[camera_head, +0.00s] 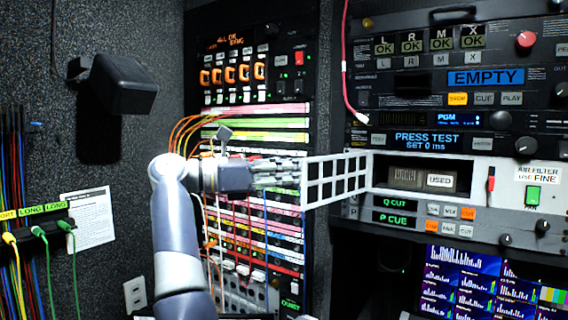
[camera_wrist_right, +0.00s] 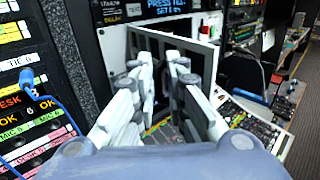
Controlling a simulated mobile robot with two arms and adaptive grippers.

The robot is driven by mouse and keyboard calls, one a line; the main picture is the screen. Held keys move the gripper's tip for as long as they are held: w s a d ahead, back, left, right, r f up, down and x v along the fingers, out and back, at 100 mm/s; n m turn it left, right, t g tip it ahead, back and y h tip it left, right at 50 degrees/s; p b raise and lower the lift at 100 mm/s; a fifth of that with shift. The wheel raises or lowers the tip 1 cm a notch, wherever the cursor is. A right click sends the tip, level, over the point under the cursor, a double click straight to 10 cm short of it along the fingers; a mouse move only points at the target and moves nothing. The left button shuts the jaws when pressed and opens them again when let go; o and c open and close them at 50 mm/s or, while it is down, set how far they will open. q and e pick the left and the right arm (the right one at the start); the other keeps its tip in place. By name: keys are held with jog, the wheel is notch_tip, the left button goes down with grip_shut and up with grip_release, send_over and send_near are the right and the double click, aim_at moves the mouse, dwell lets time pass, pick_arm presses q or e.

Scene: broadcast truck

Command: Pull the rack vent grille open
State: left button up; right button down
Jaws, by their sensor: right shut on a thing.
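The rack vent grille (camera_head: 337,180) is a white lattice panel in the middle of the head view. It stands swung out from the rack at its right edge, with its free edge to the left. A dark compartment (camera_head: 408,175) with a "USED" label shows open to its right. My right gripper (camera_head: 298,172) is shut on the grille at its left edge. In the right wrist view the gripper's fingers (camera_wrist_right: 165,62) reach toward the white-framed panel (camera_wrist_right: 205,52); the exact contact is hidden between the fingers. My left gripper is not in view.
A patch panel with colored strips and cables (camera_head: 265,137) stands behind my right arm. A black box (camera_head: 122,85) juts from the left wall. A red-and-white cable (camera_head: 345,70) hangs above the grille. Monitors (camera_head: 480,285) sit below right.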

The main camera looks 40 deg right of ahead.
jog(key=shift+d+r, duration=0.25)
jog(key=shift+d, duration=0.05)
jog(key=shift+s, duration=0.15)
jog(key=c, duration=1.7)
grip_release()
jog(key=shift+d, duration=0.1)
jog(key=shift+s+d, duration=0.15)
jog(key=shift+s, duration=0.05)
jog(key=shift+w+f, duration=0.1)
jog(key=v, duration=0.7)
jog(key=shift+w+a+f, duration=0.15)
jog(key=shift+w+a, duration=0.05)
jog(key=shift+a, duration=0.1)
jog(key=shift+a, duration=0.2)
